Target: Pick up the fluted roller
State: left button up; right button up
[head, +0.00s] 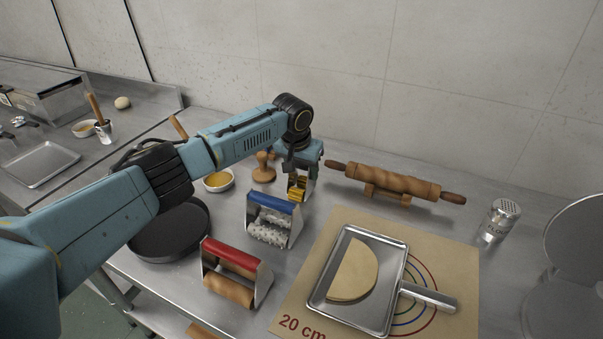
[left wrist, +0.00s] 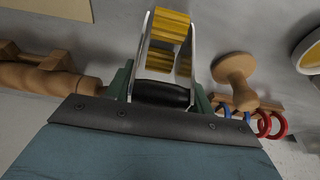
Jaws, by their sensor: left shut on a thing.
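The fluted roller (head: 297,190) has a yellow ridged drum in a metal frame with a black handle. My left gripper (head: 304,168) is above it, shut on its handle. In the left wrist view the yellow drum (left wrist: 171,28) points away from my left gripper (left wrist: 162,95), with the black handle between the fingers. Whether the roller touches the table I cannot tell. My right gripper is not in view.
A blue-handled spiked roller (head: 269,230) and a red-handled wooden roller (head: 230,283) stand in front. A wooden stamp (head: 263,170) is close left. A rolling pin (head: 390,180) lies right. A tray with dough (head: 376,318) sits on the mat (head: 455,255).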

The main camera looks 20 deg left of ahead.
pick_arm(q)
notch_tip(320, 180, up, 10)
jog(key=shift+r+p, duration=0.1)
jog(key=shift+p, duration=0.2)
